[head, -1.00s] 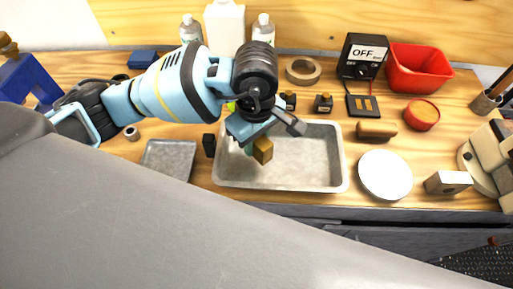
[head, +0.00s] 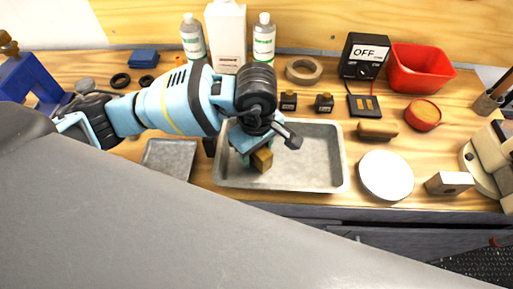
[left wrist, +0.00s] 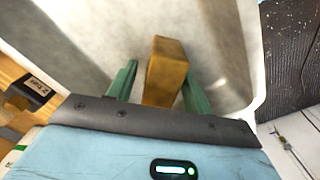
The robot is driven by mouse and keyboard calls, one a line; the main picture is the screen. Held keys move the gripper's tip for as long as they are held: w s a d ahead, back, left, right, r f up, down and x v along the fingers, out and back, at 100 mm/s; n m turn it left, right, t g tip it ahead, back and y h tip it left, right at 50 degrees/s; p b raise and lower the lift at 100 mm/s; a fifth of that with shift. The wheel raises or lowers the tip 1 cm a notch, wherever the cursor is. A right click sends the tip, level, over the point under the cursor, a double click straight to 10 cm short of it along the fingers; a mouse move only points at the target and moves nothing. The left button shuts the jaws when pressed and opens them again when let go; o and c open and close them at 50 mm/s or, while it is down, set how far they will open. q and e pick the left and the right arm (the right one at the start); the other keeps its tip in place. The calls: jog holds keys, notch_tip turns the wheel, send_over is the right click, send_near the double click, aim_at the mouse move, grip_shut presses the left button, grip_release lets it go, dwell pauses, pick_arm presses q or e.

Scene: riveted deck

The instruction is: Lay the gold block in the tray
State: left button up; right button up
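The gold block (head: 262,161) is inside the walls of the grey metal tray (head: 318,182), left of its middle, and appears to be down at the tray floor. My left gripper (head: 252,152) is low over the tray, right at the block. In the left wrist view the gold block (left wrist: 165,72) is between the two green fingers of my left gripper (left wrist: 160,80). A clear gap shows on its left side and a narrower one on its right, so the fingers look open around it. The tray floor (left wrist: 95,25) shows behind. My right gripper is not in view.
A flat grey plate (head: 168,158) and a dark block stand left of the tray. Small black weights (head: 288,101) sit behind it. A white disc (head: 386,175) and a brown-handled piece (head: 376,131) are to its right. Bottles (head: 263,40) stand at the back. The tray's right half is clear.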

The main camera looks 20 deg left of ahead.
pick_arm(q)
notch_tip(320, 180, up, 12)
jog(key=shift+r, duration=0.2)
dwell(0.5)
